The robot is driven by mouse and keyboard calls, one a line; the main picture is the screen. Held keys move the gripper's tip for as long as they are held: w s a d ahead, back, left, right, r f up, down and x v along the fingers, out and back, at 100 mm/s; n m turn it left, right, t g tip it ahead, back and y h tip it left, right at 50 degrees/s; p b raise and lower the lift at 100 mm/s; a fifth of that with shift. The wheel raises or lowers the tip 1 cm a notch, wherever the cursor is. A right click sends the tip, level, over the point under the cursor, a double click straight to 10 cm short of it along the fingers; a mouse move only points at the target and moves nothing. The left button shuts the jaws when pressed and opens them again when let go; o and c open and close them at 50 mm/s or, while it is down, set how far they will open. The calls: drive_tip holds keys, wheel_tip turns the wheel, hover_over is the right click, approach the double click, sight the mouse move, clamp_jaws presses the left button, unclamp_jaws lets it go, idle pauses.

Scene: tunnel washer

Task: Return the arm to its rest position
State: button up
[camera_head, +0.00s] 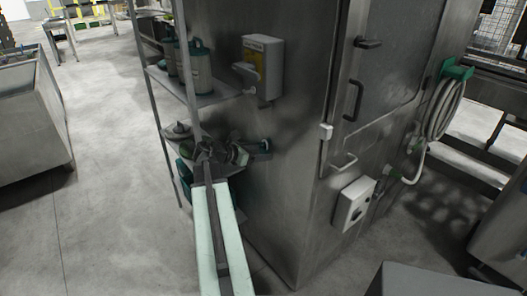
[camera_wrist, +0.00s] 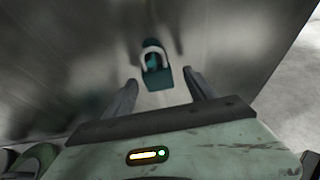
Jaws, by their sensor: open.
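My gripper (camera_wrist: 160,92) shows in the wrist view with its two dark fingers apart and nothing between them. A small teal fitting with a pale ring (camera_wrist: 154,62) is on the steel wall just beyond the fingertips; I cannot tell whether the fingers touch it. In the head view my pale arm reaches forward from the bottom edge to my gripper (camera_head: 240,152), beside the washer's steel side wall. The teal fitting (camera_head: 264,146) shows there too, just right of the gripper.
The steel washer cabinet (camera_head: 290,190) stands close on the right of my arm. A shelf rack (camera_head: 203,98) with canisters (camera_head: 199,70) is just behind and left. A dispenser box (camera_head: 263,68) juts from the wall above the gripper. Open floor (camera_head: 110,190) lies left.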

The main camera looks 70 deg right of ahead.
drive_tip(key=p+v, duration=0.1)
drive_tip(key=v, duration=0.5)
drive_tip(key=shift+p, duration=0.35)
drive_tip(key=shift+w+a, duration=0.1)
